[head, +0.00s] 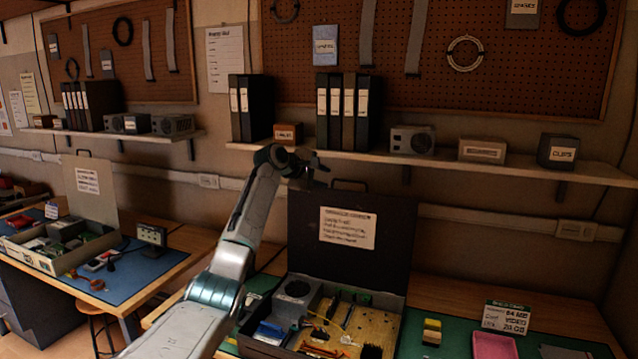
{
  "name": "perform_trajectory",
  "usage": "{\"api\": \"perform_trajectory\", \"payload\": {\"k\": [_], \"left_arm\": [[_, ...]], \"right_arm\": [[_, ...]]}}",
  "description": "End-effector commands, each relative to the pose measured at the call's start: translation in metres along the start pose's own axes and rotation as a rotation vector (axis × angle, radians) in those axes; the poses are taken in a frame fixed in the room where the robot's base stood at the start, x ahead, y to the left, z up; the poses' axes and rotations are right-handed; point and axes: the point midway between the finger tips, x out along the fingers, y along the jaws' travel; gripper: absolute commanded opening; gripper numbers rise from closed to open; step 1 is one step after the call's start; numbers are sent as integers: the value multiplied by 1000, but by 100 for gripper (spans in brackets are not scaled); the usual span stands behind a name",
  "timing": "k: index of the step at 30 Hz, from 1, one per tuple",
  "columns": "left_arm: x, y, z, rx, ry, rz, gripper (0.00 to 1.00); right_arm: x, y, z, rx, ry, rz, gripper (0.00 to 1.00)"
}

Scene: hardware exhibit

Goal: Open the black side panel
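The black side panel (351,254) stands upright, swung up at the back of an open computer case (270,344) on the right workbench. A paper label (347,228) is on its inner face, and a black handle (349,183) is on its top edge. My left gripper (319,174) is at the panel's upper left corner, left of the handle. Its dark fingers look apart with nothing between them; I cannot tell whether they touch the panel. My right gripper is not in view.
The case holds a grey power supply (295,291) and several coloured parts. A pink tray (494,345) and a small sign (505,317) stand to its right. A shelf (430,163) with binders runs above. Another open case (70,262) is on the left bench.

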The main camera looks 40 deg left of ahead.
Motion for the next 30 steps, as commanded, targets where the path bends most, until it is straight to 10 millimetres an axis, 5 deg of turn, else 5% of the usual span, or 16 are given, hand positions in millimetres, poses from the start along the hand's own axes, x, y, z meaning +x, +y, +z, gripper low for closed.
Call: {"api": "perform_trajectory", "payload": {"k": [13,18,19,23,30], "left_arm": [[-11,0,1,0,-1,0,31],[-2,-17,6,37,2,-25,0],[2,-25,10,59,4,-37,0],[28,-89,33,211,6,-125,0],[55,-259,92,607,-34,-326,0]], "right_arm": [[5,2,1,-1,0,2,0],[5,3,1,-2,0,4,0],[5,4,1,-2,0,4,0],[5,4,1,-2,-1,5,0],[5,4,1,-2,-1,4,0]]}}
